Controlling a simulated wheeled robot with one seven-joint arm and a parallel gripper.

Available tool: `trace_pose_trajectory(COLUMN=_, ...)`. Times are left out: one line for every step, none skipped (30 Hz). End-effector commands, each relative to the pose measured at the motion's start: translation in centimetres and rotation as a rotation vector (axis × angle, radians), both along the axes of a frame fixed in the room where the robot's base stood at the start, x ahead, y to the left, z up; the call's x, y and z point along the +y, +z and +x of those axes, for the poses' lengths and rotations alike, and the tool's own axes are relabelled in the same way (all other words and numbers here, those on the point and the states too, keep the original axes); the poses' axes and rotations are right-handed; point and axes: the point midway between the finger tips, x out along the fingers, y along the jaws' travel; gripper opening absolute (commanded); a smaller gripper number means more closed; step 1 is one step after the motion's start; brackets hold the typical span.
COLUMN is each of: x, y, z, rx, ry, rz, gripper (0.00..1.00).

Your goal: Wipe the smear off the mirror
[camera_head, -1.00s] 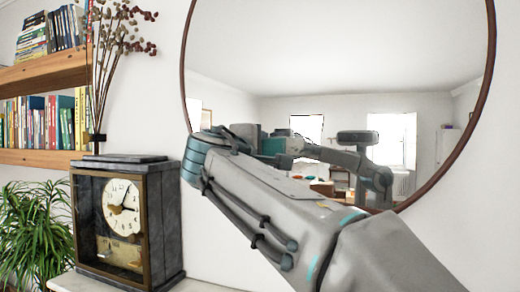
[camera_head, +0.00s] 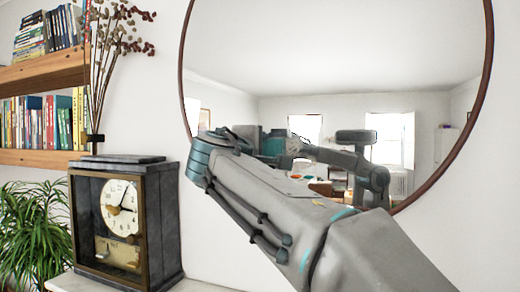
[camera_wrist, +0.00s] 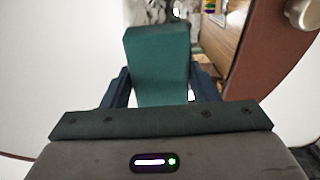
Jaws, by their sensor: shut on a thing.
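The round mirror (camera_head: 340,50) with a thin red-brown frame fills the upper right of the head view. I cannot make out a smear on the glass in either view. In the wrist view my gripper (camera_wrist: 161,82) is shut on a teal block-shaped sponge (camera_wrist: 158,60), with a dark finger on each side. In the head view my arm crosses the mirror's lower left and hides most of the gripper. A teal patch beside it appears to be the sponge or its reflection. I cannot tell whether the sponge touches the glass.
A dark stone mantel clock (camera_head: 125,220) stands left of my arm on a pale mantel (camera_head: 75,283). Dried flowers (camera_head: 115,40), bookshelves (camera_head: 40,78) and a green plant (camera_head: 35,240) are further left. The mirror reflects a room with windows and my own body.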

Motion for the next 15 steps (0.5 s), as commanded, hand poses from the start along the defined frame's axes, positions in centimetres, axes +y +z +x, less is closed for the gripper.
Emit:
trace_pose_trajectory(x=-0.1, y=0.0, z=0.1, rx=0.000, ry=-0.001, rz=0.000, gripper=0.36)
trace_pose_trajectory(x=-0.1, y=0.0, z=0.2, rx=0.000, ry=-0.001, rz=0.000, gripper=0.36)
trace_pose_trajectory(x=-0.1, y=0.0, z=0.3, rx=0.000, ry=-0.001, rz=0.000, gripper=0.36)
trace_pose_trajectory(x=-0.1, y=0.0, z=0.3, rx=0.000, ry=-0.001, rz=0.000, gripper=0.36)
trace_pose_trajectory(x=-0.2, y=0.0, z=0.4, rx=0.000, ry=-0.001, rz=0.000, gripper=0.36)
trace_pose_trajectory(x=-0.2, y=0.0, z=0.4, rx=0.000, ry=-0.001, rz=0.000, gripper=0.36)
trace_pose_trajectory(x=-0.2, y=0.0, z=0.4, rx=0.000, ry=-0.001, rz=0.000, gripper=0.36)
trace_pose_trajectory(x=-0.2, y=0.0, z=0.4, rx=0.000, ry=-0.001, rz=0.000, gripper=0.36)
trace_pose_trajectory(x=-0.3, y=0.0, z=0.3, rx=0.000, ry=-0.001, rz=0.000, gripper=0.36)
trace_pose_trajectory(x=-0.4, y=-0.1, z=0.3, rx=0.000, ry=-0.001, rz=0.000, gripper=0.36)
trace_pose_trajectory(x=-0.5, y=-0.1, z=0.2, rx=0.000, ry=-0.001, rz=0.000, gripper=0.36)
trace_pose_trajectory(x=-0.7, y=-0.1, z=0.2, rx=-0.001, ry=-0.002, rz=0.001, gripper=0.36)
trace_pose_trajectory(x=-0.9, y=-0.2, z=0.1, rx=-0.001, ry=-0.002, rz=0.001, gripper=0.36)
trace_pose_trajectory(x=-1.1, y=-0.2, z=0.0, rx=-0.001, ry=-0.002, rz=0.001, gripper=0.36)
trace_pose_trajectory(x=-1.4, y=-0.3, z=-0.2, rx=-0.002, ry=-0.001, rz=0.000, gripper=0.36)
